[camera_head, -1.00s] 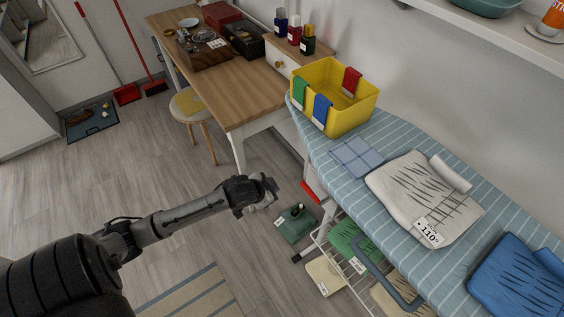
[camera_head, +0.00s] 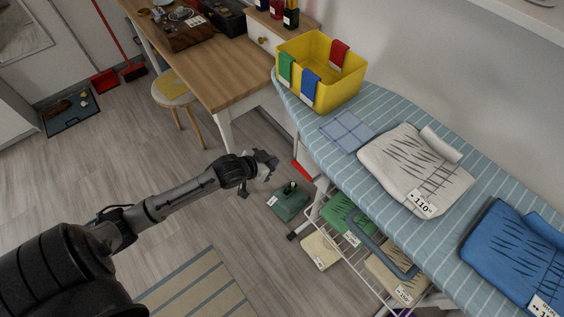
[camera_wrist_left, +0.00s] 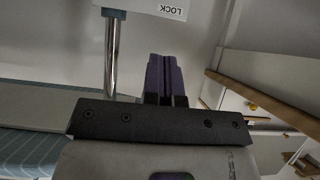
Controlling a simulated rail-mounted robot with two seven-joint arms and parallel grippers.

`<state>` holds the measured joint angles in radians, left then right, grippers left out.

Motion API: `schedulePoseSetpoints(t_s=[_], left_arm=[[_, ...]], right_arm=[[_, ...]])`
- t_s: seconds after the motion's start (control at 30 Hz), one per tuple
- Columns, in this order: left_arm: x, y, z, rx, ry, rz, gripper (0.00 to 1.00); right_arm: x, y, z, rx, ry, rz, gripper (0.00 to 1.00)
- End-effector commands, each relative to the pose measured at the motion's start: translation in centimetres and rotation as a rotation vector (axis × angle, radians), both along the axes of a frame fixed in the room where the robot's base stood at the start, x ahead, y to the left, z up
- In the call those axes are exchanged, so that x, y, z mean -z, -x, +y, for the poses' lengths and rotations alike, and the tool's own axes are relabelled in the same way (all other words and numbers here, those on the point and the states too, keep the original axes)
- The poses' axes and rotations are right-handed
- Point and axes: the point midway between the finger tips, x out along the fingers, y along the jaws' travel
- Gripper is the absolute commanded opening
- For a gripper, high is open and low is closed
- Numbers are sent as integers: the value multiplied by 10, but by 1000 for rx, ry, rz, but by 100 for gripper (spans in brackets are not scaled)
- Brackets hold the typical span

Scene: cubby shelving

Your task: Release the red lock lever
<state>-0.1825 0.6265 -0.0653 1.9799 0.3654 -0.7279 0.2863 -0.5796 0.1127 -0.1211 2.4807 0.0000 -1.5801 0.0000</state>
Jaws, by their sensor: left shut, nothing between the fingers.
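The red lock lever (camera_head: 303,171) is a red piece under the left part of the striped ironing board (camera_head: 398,205), beside a white leg. Its far end is hidden below the board. My left gripper (camera_head: 267,164) is left of the lever and apart from it, over the floor. In the left wrist view its purple fingers (camera_wrist_left: 164,78) are together with nothing between them. A white plate with an upside-down LOCK label (camera_wrist_left: 168,8) is at the top of that view, beside a chrome post (camera_wrist_left: 110,55). No red lever shows there. My right gripper is not in view.
A yellow basket (camera_head: 338,97), a folded white garment (camera_head: 400,165) and a blue one (camera_head: 510,260) are on the board. A wire rack (camera_head: 345,257) with folded cloths is below. A green item (camera_head: 289,206) lies on the floor. A wooden desk (camera_head: 210,75) stands behind, with a stool (camera_head: 172,93).

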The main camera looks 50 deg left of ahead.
Motion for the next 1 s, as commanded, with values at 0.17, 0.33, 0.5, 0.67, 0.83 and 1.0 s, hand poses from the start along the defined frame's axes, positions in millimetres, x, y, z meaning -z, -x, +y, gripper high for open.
schedulePoseSetpoints(t_s=[0.17, 0.33, 0.5, 0.67, 0.83, 1.0], left_arm=[[19, -24, -2, -1, 0, -3, 0], [39, -51, -5, -1, 0, -3, 0], [55, -76, -8, -1, 1, -2, 0], [75, -81, -8, 1, -1, 1, 0], [87, -83, -8, 1, -1, 0, 0], [91, -84, -9, 1, -2, 0, 0]], right_arm=[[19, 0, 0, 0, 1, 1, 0], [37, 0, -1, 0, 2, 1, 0], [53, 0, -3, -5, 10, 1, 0], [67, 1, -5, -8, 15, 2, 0], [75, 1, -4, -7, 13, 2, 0], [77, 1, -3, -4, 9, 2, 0]])
